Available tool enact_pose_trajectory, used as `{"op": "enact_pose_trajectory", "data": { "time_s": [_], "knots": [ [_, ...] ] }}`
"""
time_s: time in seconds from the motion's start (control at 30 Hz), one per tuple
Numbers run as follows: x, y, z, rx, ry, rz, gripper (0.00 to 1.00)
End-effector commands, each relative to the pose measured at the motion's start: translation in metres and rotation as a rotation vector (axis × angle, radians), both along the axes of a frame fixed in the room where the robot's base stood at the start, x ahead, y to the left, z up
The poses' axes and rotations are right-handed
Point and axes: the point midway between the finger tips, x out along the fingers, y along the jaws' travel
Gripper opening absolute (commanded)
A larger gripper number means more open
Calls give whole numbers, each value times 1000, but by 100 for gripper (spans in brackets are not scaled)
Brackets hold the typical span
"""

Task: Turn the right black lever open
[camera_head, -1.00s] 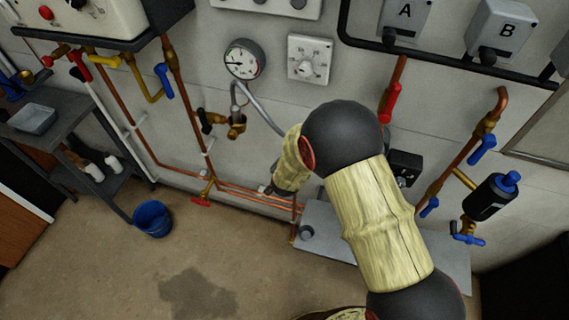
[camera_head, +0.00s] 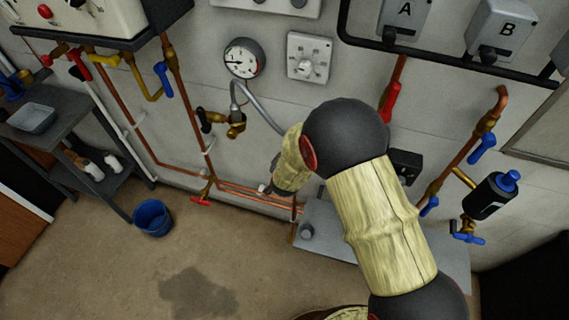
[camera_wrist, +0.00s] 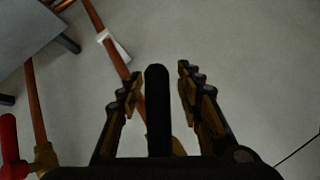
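In the wrist view a long black lever (camera_wrist: 158,112) stands upright in the picture between the two fingers of my gripper (camera_wrist: 160,73). The fingers are apart, one on each side, with a narrow gap visible to the lever. A brass part shows behind the lever's lower end. In the head view another black lever (camera_head: 205,121) sits on a brass valve below the pressure gauge (camera_head: 244,59). My forearm hides most of my gripper there, and the lever between my fingers cannot be made out.
A red handle (camera_wrist: 8,138) on a brass fitting and copper pipes (camera_wrist: 34,105) lie left in the wrist view, with a grey surface (camera_wrist: 35,38) at upper left. A blue bucket (camera_head: 153,218) stands on open floor.

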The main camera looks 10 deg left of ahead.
Motion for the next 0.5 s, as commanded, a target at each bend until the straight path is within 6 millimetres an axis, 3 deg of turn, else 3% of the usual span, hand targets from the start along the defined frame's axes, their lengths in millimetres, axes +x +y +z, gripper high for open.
{"op": "enact_pose_trajectory", "data": {
  "time_s": [0.5],
  "knots": [
    [-64, -15, 62, 1, 0, 0, 36]
  ]
}}
